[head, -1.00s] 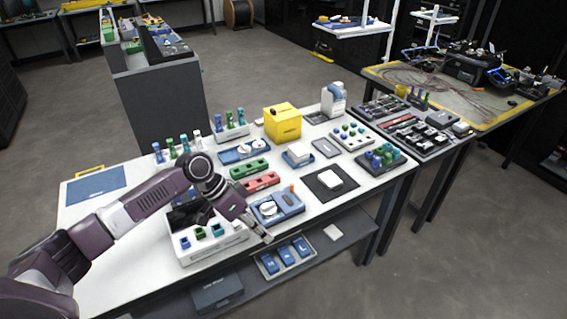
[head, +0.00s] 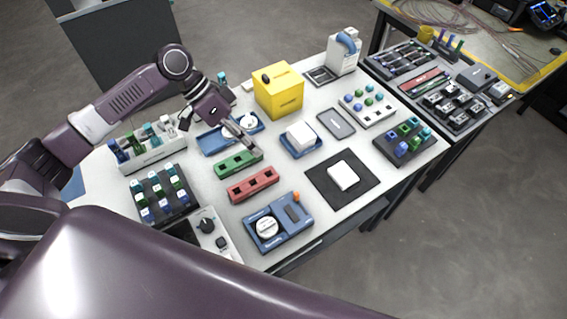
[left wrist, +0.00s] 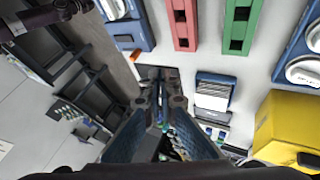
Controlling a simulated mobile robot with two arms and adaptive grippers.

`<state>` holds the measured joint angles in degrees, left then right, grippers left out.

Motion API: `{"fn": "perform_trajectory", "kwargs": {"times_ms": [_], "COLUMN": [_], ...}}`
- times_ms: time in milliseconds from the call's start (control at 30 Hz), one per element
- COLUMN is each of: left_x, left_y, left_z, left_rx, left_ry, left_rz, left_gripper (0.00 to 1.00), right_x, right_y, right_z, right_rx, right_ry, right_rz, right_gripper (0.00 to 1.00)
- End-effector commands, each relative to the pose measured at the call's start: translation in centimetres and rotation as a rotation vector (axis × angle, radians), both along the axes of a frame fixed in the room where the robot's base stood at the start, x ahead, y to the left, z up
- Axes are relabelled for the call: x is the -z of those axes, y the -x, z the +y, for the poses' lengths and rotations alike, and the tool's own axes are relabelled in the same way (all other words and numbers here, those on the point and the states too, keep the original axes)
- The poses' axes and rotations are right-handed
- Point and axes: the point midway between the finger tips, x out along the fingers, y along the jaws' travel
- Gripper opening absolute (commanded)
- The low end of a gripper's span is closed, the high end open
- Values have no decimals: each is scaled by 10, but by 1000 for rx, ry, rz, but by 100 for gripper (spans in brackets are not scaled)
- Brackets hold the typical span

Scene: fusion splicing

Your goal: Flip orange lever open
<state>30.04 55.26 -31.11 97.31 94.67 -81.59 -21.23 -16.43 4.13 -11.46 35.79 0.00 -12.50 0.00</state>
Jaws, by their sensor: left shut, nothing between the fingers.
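The orange lever (head: 296,197) is a small tab at the back right corner of a blue device (head: 264,244) with a white round disc, near the front edge of the table. In the left wrist view the orange lever (left wrist: 136,55) shows at the edge of that blue device, left of the fingertips. My left gripper (head: 250,147) is shut and empty, over the table by the far end of the green block, apart from the lever. Its fingers also show in the left wrist view (left wrist: 160,78). My right gripper is not in view.
A red slotted block (head: 239,190) and a green slotted block (head: 226,169) lie behind the device. A black mat (head: 320,192) with a white box is to its right. A yellow box (head: 270,100) stands behind. A control box (head: 220,258) lies left of the device.

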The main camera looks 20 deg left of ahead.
Motion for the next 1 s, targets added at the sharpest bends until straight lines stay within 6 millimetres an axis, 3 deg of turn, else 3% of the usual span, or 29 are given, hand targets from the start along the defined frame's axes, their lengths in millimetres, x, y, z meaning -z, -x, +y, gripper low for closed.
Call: {"fn": "perform_trajectory", "kwargs": {"times_ms": [267,467,700,933,1000], "left_x": [0,7,40,79,75], "left_y": [0,0,1,0,9], "left_z": [0,-6,-34,-63,-71], "left_rx": [0,0,1,0,3], "left_ry": [0,0,2,2,0], "left_rz": [0,2,3,2,2], "left_gripper": [0,0,0,0,0], "right_x": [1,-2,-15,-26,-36], "right_y": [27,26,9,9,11], "right_z": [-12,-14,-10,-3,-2], "right_rx": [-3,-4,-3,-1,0], "right_ry": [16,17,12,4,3], "right_rz": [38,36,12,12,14], "right_gripper": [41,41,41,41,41]}}
